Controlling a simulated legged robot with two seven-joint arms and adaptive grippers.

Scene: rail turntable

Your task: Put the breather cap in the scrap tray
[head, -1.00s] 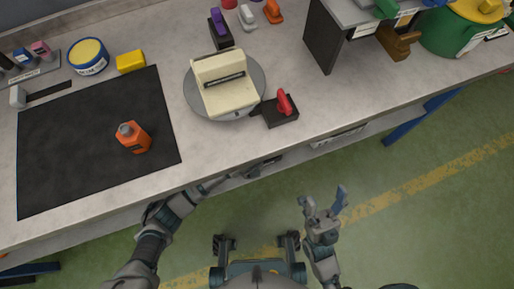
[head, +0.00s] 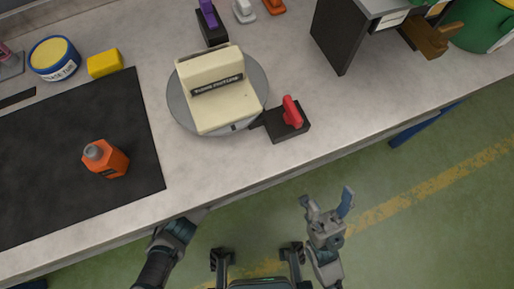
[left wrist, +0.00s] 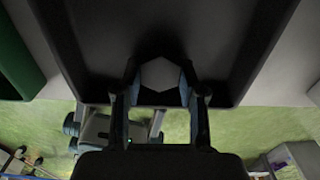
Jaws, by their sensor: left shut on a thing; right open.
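My left gripper (left wrist: 160,90) is shut on a grey hexagonal piece (left wrist: 160,74), which may be the breather cap. The piece shows between the two fingers, in front of a dark, walled, tray-like thing (left wrist: 87,85). I cannot tell whether it touches that thing or whether that is the scrap tray. In the head view my left arm reaches to the bench's front edge, and its gripper is hidden there. My right gripper (head: 328,203) is open and empty over the floor, in front of the bench.
A cream cover stands on a grey turntable (head: 180,112), beside a red lever (head: 292,112) on a black block. An orange bottle (head: 106,160) stands on a black mat (head: 40,190). A yellow block (head: 105,63), a blue-and-yellow tin (head: 55,60) and a dark shelf unit (head: 338,38) are behind.

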